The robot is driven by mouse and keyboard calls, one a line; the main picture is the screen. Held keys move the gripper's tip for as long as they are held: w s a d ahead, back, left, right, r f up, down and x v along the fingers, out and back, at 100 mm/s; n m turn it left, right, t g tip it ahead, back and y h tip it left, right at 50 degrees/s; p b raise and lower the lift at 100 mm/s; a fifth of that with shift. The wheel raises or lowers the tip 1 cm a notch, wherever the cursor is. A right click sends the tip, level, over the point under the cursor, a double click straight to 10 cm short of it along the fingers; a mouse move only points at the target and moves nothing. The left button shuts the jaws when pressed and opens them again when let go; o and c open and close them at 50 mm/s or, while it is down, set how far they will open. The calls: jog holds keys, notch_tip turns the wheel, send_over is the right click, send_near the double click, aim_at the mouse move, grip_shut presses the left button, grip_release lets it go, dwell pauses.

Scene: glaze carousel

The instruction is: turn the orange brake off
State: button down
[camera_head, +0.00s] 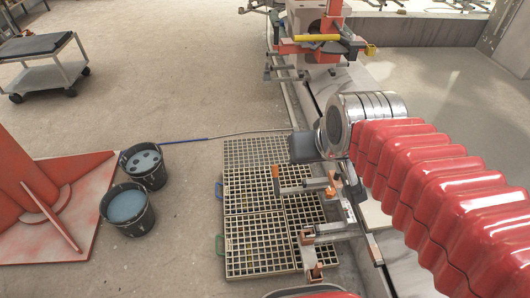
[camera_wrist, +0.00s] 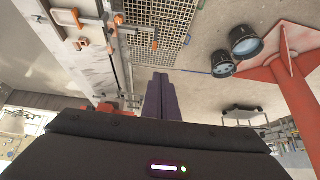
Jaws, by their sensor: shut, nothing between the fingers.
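My gripper (camera_wrist: 160,78) shows in the wrist view as two dark purple fingers pressed together and empty. In the head view its dark body (camera_head: 303,147) is at the end of my arm, above the floor grating, and the fingers cannot be made out. Small orange parts sit on a metal clamp-like frame (camera_head: 305,184) below it: one upright at the left end (camera_head: 276,173) and one at the right (camera_head: 331,187). Similar orange parts show at the upper left of the wrist view (camera_wrist: 118,20). I cannot tell which is the brake. The fingers touch none of them.
A pale grating (camera_head: 252,205) lies under the frame. Two dark buckets of bluish liquid, one nearer (camera_head: 127,207) and one behind (camera_head: 143,163), stand left of it by a red metal base (camera_head: 75,215). Another orange and yellow fixture (camera_head: 318,40) stands behind. The left floor is mostly clear.

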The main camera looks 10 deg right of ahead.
jog(key=s+f+g, duration=0.1)
jog(key=s, duration=0.7)
jog(key=shift+d, duration=0.4)
jog(key=shift+f, duration=0.1)
